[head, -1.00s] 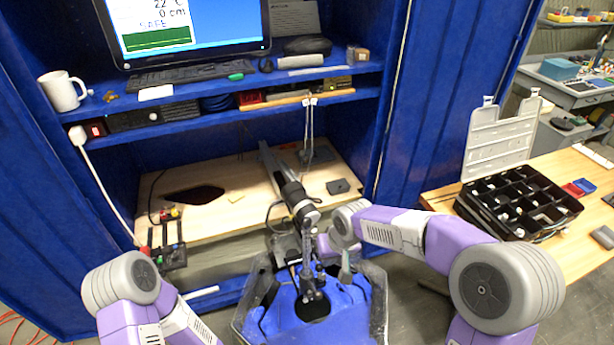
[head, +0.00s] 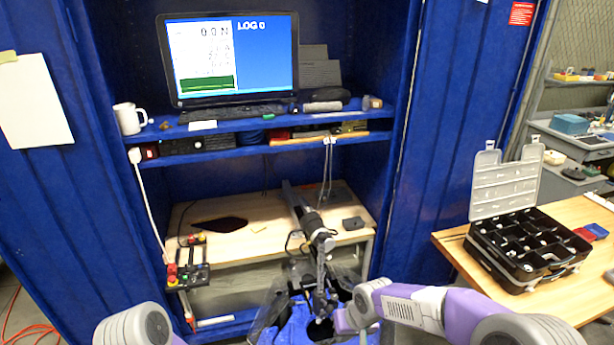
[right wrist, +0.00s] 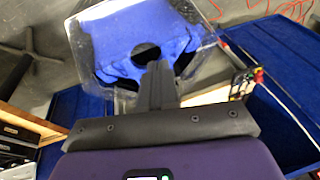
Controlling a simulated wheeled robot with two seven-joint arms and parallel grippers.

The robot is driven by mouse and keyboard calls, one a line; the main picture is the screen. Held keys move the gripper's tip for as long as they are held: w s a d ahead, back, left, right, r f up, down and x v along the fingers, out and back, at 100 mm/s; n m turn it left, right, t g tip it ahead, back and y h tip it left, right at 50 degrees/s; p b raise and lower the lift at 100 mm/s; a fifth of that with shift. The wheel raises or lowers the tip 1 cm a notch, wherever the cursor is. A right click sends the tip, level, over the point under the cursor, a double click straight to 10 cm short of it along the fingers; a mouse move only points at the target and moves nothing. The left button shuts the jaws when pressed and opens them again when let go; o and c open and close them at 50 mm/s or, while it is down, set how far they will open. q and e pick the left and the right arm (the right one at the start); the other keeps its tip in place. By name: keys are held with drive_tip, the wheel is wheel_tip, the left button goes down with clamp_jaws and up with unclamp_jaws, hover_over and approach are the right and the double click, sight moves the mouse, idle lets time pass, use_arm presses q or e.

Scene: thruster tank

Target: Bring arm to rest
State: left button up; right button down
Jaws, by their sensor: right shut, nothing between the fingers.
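My right arm (head: 440,308) comes in from the lower right of the head view. Its wrist and gripper (head: 344,321) are beside the clear-walled tank with the blue inside (head: 297,326) at the bottom centre. In the right wrist view my right gripper (right wrist: 158,68) is shut and empty, its fingers pointing toward the blue-lined tank (right wrist: 170,32) and its dark round hole. I cannot tell how far apart they are. Of my left arm only a grey and purple joint (head: 135,327) shows at the lower left; its gripper is out of view.
A dark metal fixture (head: 318,240) reaches from the wooden bench (head: 262,242) over the tank. A control box with a red button (head: 187,272) is at the bench's left. A monitor (head: 232,58) stands above. At right, an open black organizer case (head: 530,245) lies on a wooden table (head: 455,252).

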wheel_tip(320, 180, down, 8)
drive_tip(key=b, duration=0.1)
use_arm(q)
wheel_tip(320, 180, down, 9)
drive_tip(key=w+b, duration=0.1)
drive_tip(key=b, duration=0.6)
drive_tip(key=shift+w+f, duration=0.15)
drive_tip(key=shift+w, duration=0.05)
use_arm(e)
drive_tip(key=s+f+m, duration=0.2)
drive_tip(key=s+f, duration=0.7)
drive_tip(key=f, duration=0.3)
drive_tip(key=s+f+m+g+y, duration=0.1)
drive_tip(key=s+f+m, duration=0.1)
drive_tip(key=s+f, duration=0.7)
wheel_tip(320, 180, down, 3)
drive_tip(key=shift+d+f+g+y, duration=0.15)
drive_tip(key=shift+d+g+y, duration=0.1)
drive_tip(key=shift+g+y, duration=0.05)
